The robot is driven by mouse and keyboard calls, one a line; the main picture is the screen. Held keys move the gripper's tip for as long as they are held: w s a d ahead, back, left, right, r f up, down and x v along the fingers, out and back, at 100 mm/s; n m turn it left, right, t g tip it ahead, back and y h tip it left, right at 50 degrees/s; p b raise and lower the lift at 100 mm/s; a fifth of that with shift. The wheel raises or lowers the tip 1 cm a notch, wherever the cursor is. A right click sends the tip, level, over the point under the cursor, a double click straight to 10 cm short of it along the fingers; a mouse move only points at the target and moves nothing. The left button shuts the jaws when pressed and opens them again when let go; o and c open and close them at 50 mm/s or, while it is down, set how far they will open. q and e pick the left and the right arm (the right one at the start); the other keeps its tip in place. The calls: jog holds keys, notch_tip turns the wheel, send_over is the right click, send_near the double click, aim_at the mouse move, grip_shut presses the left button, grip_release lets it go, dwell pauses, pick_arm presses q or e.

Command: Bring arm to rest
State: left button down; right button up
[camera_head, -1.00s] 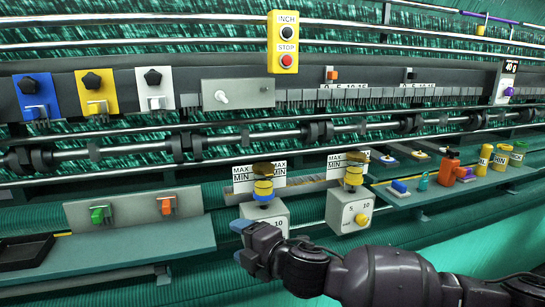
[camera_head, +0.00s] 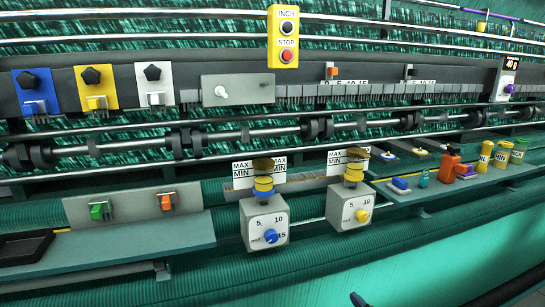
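Of my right arm, only a small dark tip (camera_head: 360,299) shows at the bottom edge, with a dark piece of it at the bottom right corner. The rest of the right gripper is cut off, so I cannot tell if it is open or shut. My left gripper is not in view. Nothing of mine touches the panel. The grey dial box with the blue knob (camera_head: 270,236) is fully visible, and beside it stands the grey dial box with the yellow knob (camera_head: 363,215).
A yellow INCH/STOP box (camera_head: 287,39) hangs at the top middle. A shelf with green and orange clips (camera_head: 140,246) is at left. A right shelf (camera_head: 410,193) holds bottles and small parts. The lower right front is mostly clear green fabric.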

jog(key=s+d+f+m+g+h, duration=0.2)
jog(key=s+d+f, duration=0.4)
jog(key=s+f, duration=0.3)
jog(key=s+d+f+m+g+h, duration=0.2)
jog(key=s+d+f, duration=0.4)
jog(key=s+f, duration=0.3)
jog(key=shift+s+d+m+h+b, duration=0.3)
jog(key=shift+s+m+h, duration=0.5)
jog(key=shift+s, duration=0.4)
jog(key=shift+w, duration=0.15)
dwell(0.6)
